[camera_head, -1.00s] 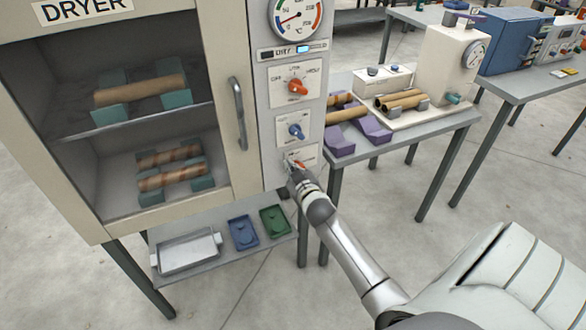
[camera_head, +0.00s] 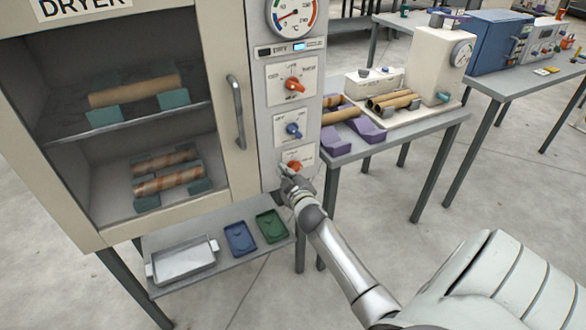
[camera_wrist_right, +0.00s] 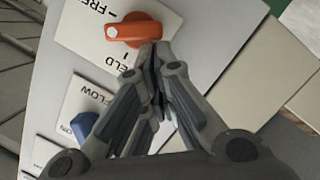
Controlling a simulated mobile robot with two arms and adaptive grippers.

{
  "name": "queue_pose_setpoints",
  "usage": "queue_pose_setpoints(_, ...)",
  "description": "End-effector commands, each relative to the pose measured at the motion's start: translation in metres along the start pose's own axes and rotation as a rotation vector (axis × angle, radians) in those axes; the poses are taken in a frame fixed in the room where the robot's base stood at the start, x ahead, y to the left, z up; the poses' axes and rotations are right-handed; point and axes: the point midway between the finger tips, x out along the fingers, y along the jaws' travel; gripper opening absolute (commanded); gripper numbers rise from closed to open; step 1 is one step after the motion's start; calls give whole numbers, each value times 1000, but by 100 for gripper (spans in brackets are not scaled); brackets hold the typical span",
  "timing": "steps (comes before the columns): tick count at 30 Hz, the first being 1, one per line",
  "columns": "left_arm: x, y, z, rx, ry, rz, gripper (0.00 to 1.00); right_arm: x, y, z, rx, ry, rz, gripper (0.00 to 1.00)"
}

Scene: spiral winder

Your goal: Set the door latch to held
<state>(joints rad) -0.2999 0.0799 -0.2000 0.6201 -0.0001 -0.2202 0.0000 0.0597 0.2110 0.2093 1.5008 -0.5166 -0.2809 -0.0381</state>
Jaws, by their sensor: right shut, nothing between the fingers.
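The door latch knob (camera_head: 295,165) is the lowest orange knob on the dryer's control panel. In the wrist view the orange latch knob (camera_wrist_right: 137,29) sits on a white plate lettered FREE and HELD. A pale mark on its left end lies between the two words; I cannot tell exactly which setting it points to. My right gripper (camera_head: 284,171) is shut and empty, just at the knob's lower left in the head view. In the wrist view the right gripper's fingertips (camera_wrist_right: 152,50) are at the knob's right end; contact is unclear. My left gripper is out of view.
Above the latch are a blue knob (camera_head: 293,130) and another orange knob (camera_head: 292,86). The dryer door handle (camera_head: 236,112) is to the left. A shelf below holds a metal tray (camera_head: 181,262) and blue and green trays. A side table (camera_head: 425,131) stands right.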

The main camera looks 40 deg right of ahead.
Motion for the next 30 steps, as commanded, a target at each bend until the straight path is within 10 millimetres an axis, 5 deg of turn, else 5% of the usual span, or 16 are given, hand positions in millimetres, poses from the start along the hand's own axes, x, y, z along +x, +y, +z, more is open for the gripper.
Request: queue_pose_setpoints(30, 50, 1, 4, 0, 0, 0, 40, 4, -14, 13, -377, -1, 95, 0)
